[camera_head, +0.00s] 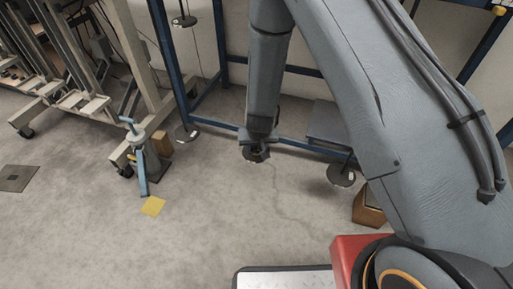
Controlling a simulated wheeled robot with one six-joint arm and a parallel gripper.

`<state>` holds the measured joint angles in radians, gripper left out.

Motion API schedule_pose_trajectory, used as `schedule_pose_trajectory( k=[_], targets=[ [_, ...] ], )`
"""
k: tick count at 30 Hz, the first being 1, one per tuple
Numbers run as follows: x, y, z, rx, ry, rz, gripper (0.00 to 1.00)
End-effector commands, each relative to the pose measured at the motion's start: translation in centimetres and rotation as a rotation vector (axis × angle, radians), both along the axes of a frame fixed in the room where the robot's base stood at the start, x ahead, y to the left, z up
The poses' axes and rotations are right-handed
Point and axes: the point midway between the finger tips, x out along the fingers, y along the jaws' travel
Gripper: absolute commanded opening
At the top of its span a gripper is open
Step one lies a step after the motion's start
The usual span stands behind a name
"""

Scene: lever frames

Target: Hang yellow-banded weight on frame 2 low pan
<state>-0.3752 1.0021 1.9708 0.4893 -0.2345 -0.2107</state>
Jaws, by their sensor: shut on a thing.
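My gripper (256,151) hangs at the lower end of my arm near the middle of the picture, in front of a blue frame (297,144). It is shut on a small dark thing. The fingers are hard to make out and no yellow band shows on the thing. A dark round pan (341,174) hangs low to the right of my gripper, apart from it. I cannot read any frame numbers.
A blue jack-like stand (139,158) stands on the floor at left, by a wooden block (162,143) and a yellow floor square (153,206). Another wooden block (367,208) is partly behind my arm. A wheeled rack (62,100) fills the upper left. The floor at lower left is mostly clear.

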Motion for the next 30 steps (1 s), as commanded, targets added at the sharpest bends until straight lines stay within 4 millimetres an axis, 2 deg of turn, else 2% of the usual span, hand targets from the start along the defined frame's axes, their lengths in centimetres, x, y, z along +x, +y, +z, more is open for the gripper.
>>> schedule_pose_trajectory(
  k=[15, 30],
  targets=[
    [0.93, 0.10, 0.08, 0.000, -0.001, 0.000, 0.16],
    [0.97, 0.11, -0.09, 0.000, -0.001, 0.001, 0.16]
  ],
)
